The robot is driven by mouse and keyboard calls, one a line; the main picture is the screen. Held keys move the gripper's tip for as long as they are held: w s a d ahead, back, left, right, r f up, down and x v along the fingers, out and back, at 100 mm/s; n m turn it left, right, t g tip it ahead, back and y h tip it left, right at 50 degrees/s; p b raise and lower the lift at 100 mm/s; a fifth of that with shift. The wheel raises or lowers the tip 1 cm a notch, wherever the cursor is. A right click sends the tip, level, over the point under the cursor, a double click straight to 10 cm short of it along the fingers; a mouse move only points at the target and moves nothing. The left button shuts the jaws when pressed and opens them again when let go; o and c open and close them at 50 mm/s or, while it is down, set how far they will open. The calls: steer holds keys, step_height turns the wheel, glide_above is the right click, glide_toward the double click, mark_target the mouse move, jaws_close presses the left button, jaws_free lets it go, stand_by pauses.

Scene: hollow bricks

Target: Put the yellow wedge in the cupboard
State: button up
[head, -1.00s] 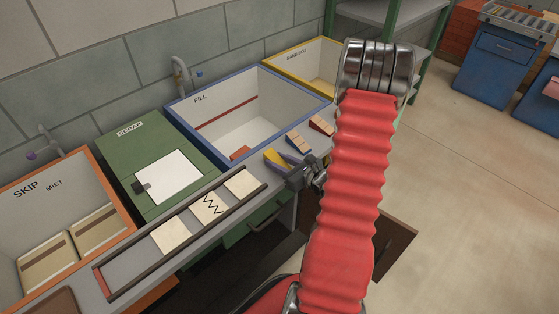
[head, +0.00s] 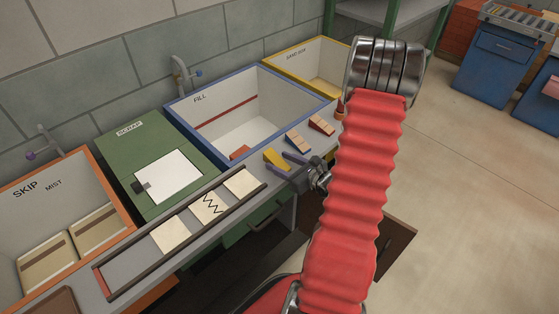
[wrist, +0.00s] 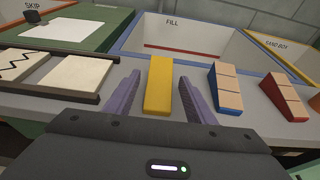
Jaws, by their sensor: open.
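The yellow wedge (head: 276,159) lies on the grey counter in front of the blue-rimmed FILL bin. In the wrist view the yellow wedge (wrist: 159,84) lies between the purple fingers of my gripper (wrist: 158,101), with a gap on both sides. My gripper (head: 293,162) is open and close to the wedge in the head view. A brown panel that looks like an open cupboard door (head: 388,243) stands below the counter, partly behind my red arm. A dark opening under the counter is mostly hidden by my arm.
A blue wedge (wrist: 225,88) and a red wedge (wrist: 284,97) with wooden tops lie to the right of the yellow wedge. A dark-framed rail with tiles (head: 182,230) lies to the left. The FILL bin (head: 250,100) is behind.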

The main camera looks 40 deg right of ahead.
steer(key=v, duration=1)
steer(key=shift+a, duration=0.15)
stand_by(0.5)
steer(key=w+a+r+n+g+y, duration=0.1)
steer(key=a+r+n+g+y, duration=0.35)
steer(key=a+n, duration=0.6)
steer(key=w+a+r+n+g+y, duration=0.1)
steer(key=a+r+n+g+y, duration=0.45)
steer(key=a, duration=0.85)
steer(key=s+a+r+n+h, duration=0.3)
steer(key=r+n+h, duration=0.2)
steer(key=n, duration=0.4)
steer(key=s+a+r+n+t+h, duration=0.1)
steer(key=s+a+r+n+h, duration=0.2)
steer(key=r+n, duration=0.4)
steer(key=s+n+h, duration=0.1)
steer(key=n+h, duration=0.1)
steer(key=n, duration=0.1)
steer(key=shift+a+r+n+h, duration=0.3)
